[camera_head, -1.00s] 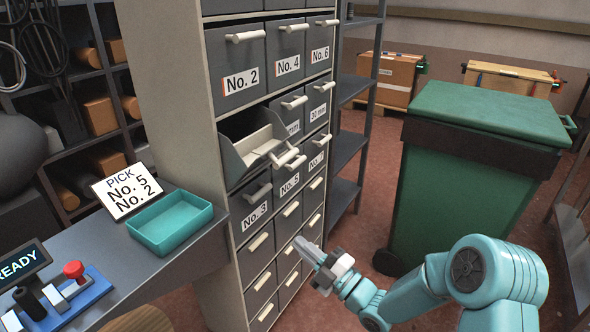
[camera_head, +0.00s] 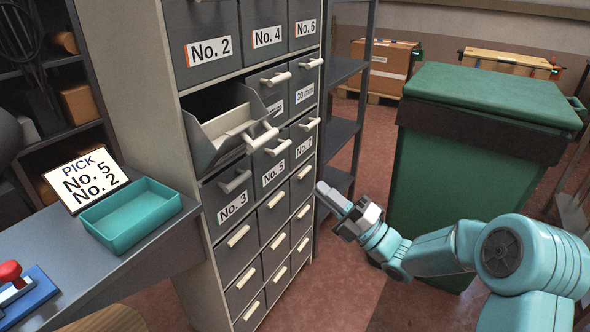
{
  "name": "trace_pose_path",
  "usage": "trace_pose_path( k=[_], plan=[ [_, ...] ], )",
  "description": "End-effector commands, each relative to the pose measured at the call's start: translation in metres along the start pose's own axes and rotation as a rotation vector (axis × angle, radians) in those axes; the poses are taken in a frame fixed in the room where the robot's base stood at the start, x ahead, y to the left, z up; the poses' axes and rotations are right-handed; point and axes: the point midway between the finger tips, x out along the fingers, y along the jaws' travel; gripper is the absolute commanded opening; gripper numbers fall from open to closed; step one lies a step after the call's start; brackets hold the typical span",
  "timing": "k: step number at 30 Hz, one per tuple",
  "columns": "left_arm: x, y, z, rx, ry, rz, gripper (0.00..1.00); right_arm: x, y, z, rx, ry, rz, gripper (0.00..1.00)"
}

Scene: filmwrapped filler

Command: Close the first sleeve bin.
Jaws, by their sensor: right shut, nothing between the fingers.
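The drawer cabinet (camera_head: 146,110) stands in the middle of the view. One grey bin (camera_head: 216,137) in its second row, at the left column, is pulled out and tilted forward, with a dark opening behind it. I take it for the first sleeve bin; its label is hidden. Its pale handle bar (camera_head: 262,139) sticks out to the right, over the No. 5 drawer's top. My right gripper (camera_head: 327,193) is shut and empty, to the right of the cabinet's lower drawers, apart from the bin. My left gripper is not in view.
Drawers No. 3 (camera_head: 233,200) and No. 5 (camera_head: 273,165) sit below the open bin. A teal tray (camera_head: 130,213) and a pick sign (camera_head: 88,180) are on the bench at left. A green wheeled bin (camera_head: 480,150) stands right. Red floor is free between.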

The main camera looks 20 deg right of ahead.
Motion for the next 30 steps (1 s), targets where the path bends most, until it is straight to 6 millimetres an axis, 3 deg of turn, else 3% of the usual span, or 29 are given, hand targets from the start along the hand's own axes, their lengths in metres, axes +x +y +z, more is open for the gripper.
trace_pose_path(
  k=[12, 18, 24, 30],
  plan=[
    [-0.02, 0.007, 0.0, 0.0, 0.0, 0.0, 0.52, 0.087, 0.002, -0.002, 0.003, 0.007, 0.001, 0.0],
    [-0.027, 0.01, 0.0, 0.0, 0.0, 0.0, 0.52, 0.121, 0.001, -0.001, 0.004, 0.006, 0.001, 0.0],
    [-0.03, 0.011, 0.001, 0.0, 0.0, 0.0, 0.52, 0.135, -0.001, 0.001, 0.004, 0.004, 0.0, 0.0],
    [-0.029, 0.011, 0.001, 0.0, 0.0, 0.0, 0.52, 0.137, -0.001, 0.001, 0.004, 0.004, 0.0, 0.0]
  ],
)
